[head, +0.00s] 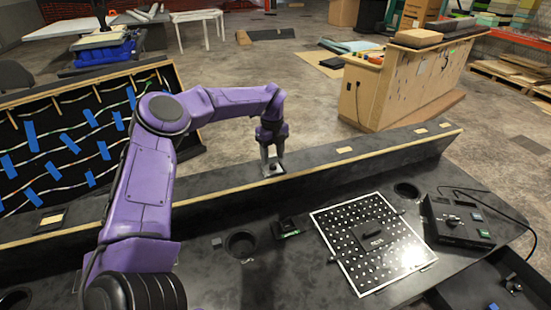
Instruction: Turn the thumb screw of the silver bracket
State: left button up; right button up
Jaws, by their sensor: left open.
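My left gripper (271,164) points down at the black raised ledge (340,160) in the middle of the head view. Its fingers are open. A small pale, silvery piece (274,171) shows on the ledge right at the fingertips. It may be the silver bracket, but the fingers partly hide it. I cannot make out the thumb screw, nor whether the fingers touch it. My right gripper is not in view.
Round holes (241,244) are cut in the top. A slanted board with blue tape (70,135) stands behind at left.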

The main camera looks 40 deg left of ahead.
aim_at(273, 165)
pick_arm(q)
notch_tip(273, 165, down, 4)
jog(key=shift+w+r+p, duration=0.15)
jog(key=shift+r+p, duration=0.05)
jog(key=shift+p, duration=0.15)
grip_shut()
